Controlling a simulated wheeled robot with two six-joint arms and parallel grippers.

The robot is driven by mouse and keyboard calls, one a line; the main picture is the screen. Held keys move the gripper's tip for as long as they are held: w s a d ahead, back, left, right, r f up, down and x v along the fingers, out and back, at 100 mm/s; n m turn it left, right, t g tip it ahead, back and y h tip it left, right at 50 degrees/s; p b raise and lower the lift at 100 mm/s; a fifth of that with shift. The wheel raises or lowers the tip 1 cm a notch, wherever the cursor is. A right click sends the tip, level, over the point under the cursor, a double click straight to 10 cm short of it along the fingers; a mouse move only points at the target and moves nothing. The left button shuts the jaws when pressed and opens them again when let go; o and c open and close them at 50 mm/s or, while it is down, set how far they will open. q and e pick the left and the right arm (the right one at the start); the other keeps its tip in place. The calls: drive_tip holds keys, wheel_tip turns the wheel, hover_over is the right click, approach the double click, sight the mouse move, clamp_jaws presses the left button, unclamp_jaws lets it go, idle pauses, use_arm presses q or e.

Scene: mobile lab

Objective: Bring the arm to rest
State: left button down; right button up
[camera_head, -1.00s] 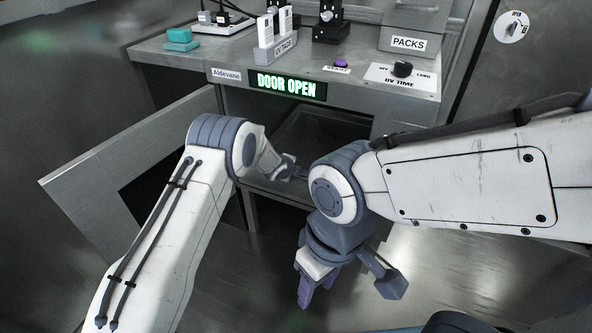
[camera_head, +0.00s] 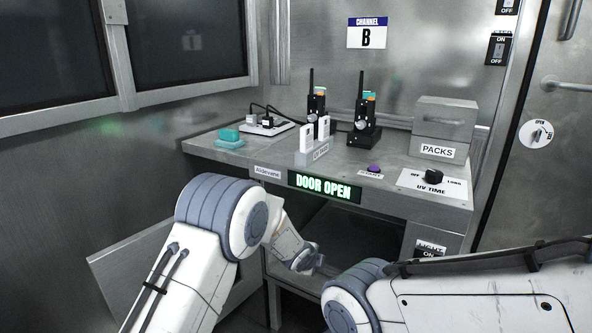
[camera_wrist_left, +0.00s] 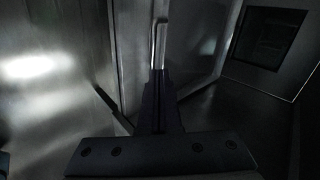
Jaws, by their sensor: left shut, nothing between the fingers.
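My left arm (camera_head: 215,225) comes in from the lower left, bent at the elbow. Its gripper (camera_head: 312,262) points right, in front of the open compartment under the counter. In the left wrist view the left gripper (camera_wrist_left: 158,105) is shut and empty, with a bright metal bar (camera_wrist_left: 160,45) just beyond or beside the fingertips; I cannot tell whether they touch. My right arm (camera_head: 470,290) comes in from the right, and its gripper is below the frame in the head view.
The compartment door (camera_head: 125,275) stands open at the left, and the sign (camera_head: 324,187) reads DOOR OPEN. The counter (camera_head: 255,155) holds two radios, a UV TAGS holder (camera_head: 314,150), a PACKS box (camera_head: 445,120), a purple button (camera_head: 374,168) and a UV TIME dial (camera_head: 433,176).

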use_arm(q)
drive_tip(key=s+a+r+n+g+y, duration=0.15)
drive_tip(key=s+r+n, duration=0.3)
drive_tip(key=s, duration=0.45)
drive_tip(key=s+a+r+n+g+y, duration=0.1)
drive_tip(key=s+a+r+n+g, duration=0.15)
drive_tip(key=s+r, duration=0.5)
drive_tip(key=s+a+r+n+g, duration=0.15)
drive_tip(key=s+a+n, duration=0.25)
drive_tip(key=s, duration=0.9)
drive_tip(key=s+a+f+n+g, duration=0.1)
drive_tip(key=s+a+n+g, duration=0.2)
drive_tip(key=s, duration=0.9)
wheel_tip(320, 180, up, 36)
drive_tip(key=s+p, duration=0.1)
drive_tip(key=p, duration=3.4)
drive_tip(key=shift+a+n+t+p, duration=0.35)
drive_tip(key=shift+a+n+t, duration=0.05)
drive_tip(key=shift+a+t, duration=0.05)
drive_tip(key=shift+y, duration=0.25)
